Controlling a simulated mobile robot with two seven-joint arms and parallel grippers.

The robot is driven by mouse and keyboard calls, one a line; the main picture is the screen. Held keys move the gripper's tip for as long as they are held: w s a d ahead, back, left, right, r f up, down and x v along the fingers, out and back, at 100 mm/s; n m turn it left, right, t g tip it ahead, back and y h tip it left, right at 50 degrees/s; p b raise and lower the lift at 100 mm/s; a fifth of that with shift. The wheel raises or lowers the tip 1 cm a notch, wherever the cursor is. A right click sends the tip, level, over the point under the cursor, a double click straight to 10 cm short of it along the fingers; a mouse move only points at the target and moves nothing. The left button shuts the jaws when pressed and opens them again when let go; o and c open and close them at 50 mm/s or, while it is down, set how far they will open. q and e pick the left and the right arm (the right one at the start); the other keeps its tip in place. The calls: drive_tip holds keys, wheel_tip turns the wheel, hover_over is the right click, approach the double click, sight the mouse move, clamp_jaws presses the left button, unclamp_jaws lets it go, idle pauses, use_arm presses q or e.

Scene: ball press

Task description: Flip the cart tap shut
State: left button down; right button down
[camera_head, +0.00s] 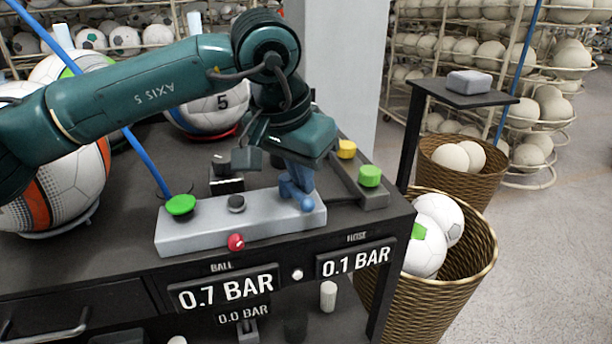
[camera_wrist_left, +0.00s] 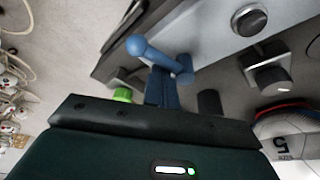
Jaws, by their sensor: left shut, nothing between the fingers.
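The cart tap is a blue lever (camera_head: 305,202) with a round ball end. It sits at the right end of a light grey manifold (camera_head: 185,232) on the dark cart. In the left wrist view the lever (camera_wrist_left: 150,50) lies slanted, its ball end at the upper left. My left gripper (camera_head: 301,172) points down right over the tap from behind. Its bluish fingers (camera_wrist_left: 163,88) are shut and empty, close against the lever. I cannot tell whether they touch it. The fingers hide part of the lever and its base. My right gripper is not in view.
Yellow (camera_head: 346,149) and green (camera_head: 369,176) buttons stand behind at right. The ball display (camera_head: 222,293) reads 0.7 BAR, the hose display (camera_head: 356,260) 0.1 BAR. A ball basket (camera_head: 455,285) stands right.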

use_arm(q)
drive_tip(key=v, duration=1.3)
